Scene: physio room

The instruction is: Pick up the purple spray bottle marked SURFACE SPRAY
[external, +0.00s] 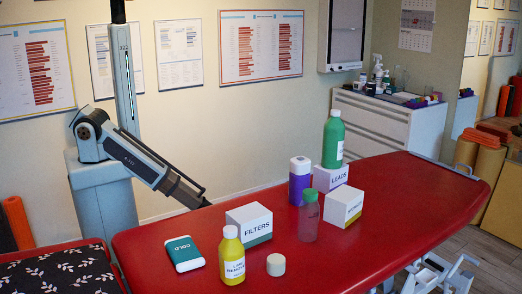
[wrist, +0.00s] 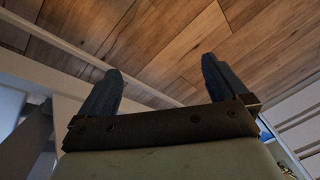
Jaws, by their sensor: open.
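A purple container with a white top (external: 300,184) stands upright on the red treatment table (external: 200,243), just left of the LEADS box. It is the only large purple bottle-like thing I see; its lettering is too small to read and no spray trigger is clear. My gripper (wrist: 161,70) is open and empty in the wrist view, its two dark fingers apart with wooden boards beyond them. The wrist view shows neither the purple container nor the red table.
A green bottle (external: 333,142) appears to stand on the LEADS box (external: 330,178).

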